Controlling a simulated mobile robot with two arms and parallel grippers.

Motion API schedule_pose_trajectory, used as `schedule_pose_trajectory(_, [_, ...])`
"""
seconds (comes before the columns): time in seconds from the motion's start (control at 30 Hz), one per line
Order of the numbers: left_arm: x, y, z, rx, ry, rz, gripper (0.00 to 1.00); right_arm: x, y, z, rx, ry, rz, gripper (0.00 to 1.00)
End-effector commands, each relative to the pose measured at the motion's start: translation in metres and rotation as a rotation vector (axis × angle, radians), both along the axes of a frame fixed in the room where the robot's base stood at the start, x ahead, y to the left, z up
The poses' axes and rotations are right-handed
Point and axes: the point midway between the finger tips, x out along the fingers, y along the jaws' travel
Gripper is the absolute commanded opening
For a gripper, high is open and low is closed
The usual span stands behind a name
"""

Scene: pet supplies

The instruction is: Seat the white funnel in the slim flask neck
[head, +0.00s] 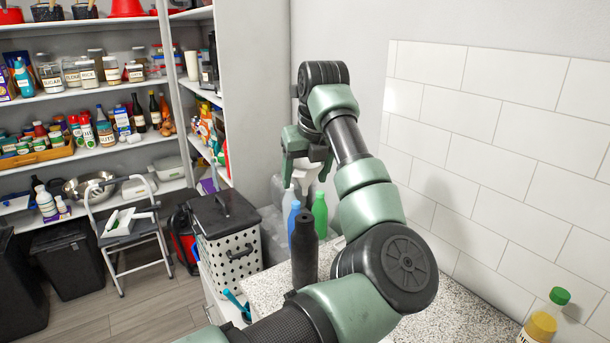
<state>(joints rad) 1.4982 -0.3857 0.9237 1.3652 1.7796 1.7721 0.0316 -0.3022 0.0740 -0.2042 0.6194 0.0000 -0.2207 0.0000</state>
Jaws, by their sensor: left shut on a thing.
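My left gripper (306,160) is above the bottles at the counter's far end, fingers pointing down. It is shut on the white funnel (306,174), which shows only in part between and below the fingers. Below are a blue bottle (293,216), a green bottle (320,214) and a tall dark grey bottle (304,255) nearer to me. A pale, slim shape (288,197) stands beside the blue bottle. I cannot tell which of these is the slim flask, nor whether the funnel's spout touches any neck. My right gripper is out of view.
The speckled counter (466,306) is clear in its middle. A yellow bottle with a green cap (544,318) stands at its right. A tiled wall (500,130) borders it. A dotted bin (230,250) and stocked shelves (85,95) are at left.

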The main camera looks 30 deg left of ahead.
Motion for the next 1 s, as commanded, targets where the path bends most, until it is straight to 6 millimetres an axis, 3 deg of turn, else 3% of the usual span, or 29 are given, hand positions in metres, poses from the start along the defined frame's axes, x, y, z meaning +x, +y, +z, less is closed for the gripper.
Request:
schedule_pose_trajectory(0.5, [0.000, 0.000, -0.048, -0.001, 0.000, 0.001, 0.27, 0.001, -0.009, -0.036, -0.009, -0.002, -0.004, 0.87])
schedule_pose_trajectory(1.0, [0.000, 0.000, -0.054, 0.000, 0.000, 0.001, 0.27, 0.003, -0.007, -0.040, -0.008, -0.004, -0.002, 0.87])
